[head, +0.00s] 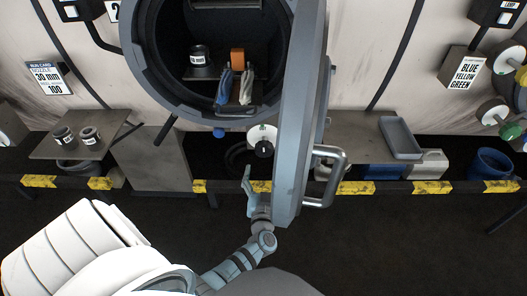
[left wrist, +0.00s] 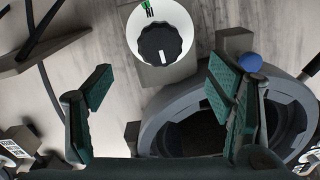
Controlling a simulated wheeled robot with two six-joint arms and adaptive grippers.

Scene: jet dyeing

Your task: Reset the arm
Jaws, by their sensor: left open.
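My left gripper (head: 252,190) is low in the middle of the head view, beside the left edge of the round machine door (head: 301,100), which may hide part of it. In the left wrist view my left gripper (left wrist: 160,72) is open and empty, its two dark green pads wide apart. A black-and-white dial (head: 263,141) is just beyond it, and the dial (left wrist: 160,43) shows between and above the fingers in the wrist view. My right gripper is not in view.
The door stands open with a bar handle (head: 331,176). The drum (head: 147,60) holds a dark jar, an orange block and blue and pale cloths. A side shelf (head: 55,149) carries two jars; a grey tray (head: 400,137) is at right. A yellow-marked rail (head: 432,187) runs along the front.

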